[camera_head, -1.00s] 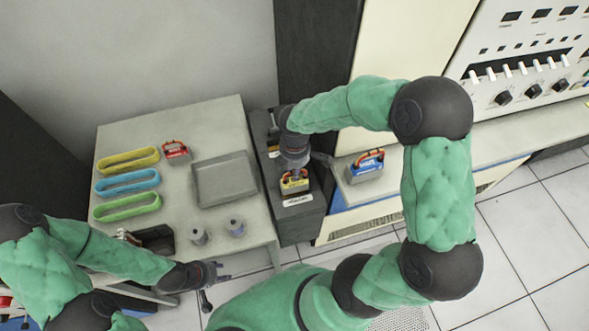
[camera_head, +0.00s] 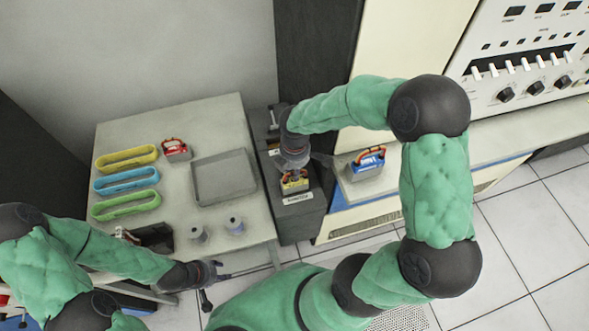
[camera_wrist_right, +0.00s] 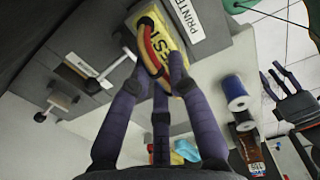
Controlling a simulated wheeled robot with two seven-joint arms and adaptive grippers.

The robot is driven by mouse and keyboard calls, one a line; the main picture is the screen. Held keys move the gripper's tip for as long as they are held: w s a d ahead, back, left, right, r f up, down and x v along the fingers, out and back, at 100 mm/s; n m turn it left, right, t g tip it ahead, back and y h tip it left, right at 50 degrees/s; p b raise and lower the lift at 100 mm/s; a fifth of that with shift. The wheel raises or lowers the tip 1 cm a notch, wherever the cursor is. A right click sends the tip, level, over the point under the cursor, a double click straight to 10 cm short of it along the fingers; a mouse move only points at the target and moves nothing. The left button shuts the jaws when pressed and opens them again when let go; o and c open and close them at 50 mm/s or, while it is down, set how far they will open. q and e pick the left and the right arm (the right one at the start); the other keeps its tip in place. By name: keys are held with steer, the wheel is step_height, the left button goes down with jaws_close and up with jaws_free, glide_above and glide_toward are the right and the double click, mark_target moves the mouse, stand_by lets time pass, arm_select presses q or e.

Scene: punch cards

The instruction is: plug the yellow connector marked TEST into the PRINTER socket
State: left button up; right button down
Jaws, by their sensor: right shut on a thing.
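The yellow connector (camera_head: 294,184) sits at the dark grey unit (camera_head: 300,222) by the PRINTER label (camera_head: 297,198). In the right wrist view the yellow connector (camera_wrist_right: 167,40) shows part of its TEST marking and a red and orange handle, beside the PRINTER label (camera_wrist_right: 187,18). My right gripper (camera_head: 294,168) is over the connector, its fingers shut on the handle; it also shows in the right wrist view (camera_wrist_right: 160,85). The socket itself is hidden under the connector, so how deep it sits I cannot tell. My left gripper (camera_head: 222,271) is empty, its fingers apart, in front of the table.
The table (camera_head: 215,118) at left holds a red connector (camera_head: 175,150), a grey tray (camera_head: 224,178), yellow, blue and green loops, spools (camera_head: 235,226) and a dark box. A blue connector (camera_head: 368,163) stands on the ledge at right. Switch panel (camera_head: 530,60) at upper right.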

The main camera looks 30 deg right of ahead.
steer(key=shift+f, duration=0.25)
stand_by(0.6)
steer(key=c, duration=1.1)
jaws_free()
steer(key=shift+f, duration=0.1)
steer(key=shift+s, duration=0.1)
step_height(320, 180, up, 12)
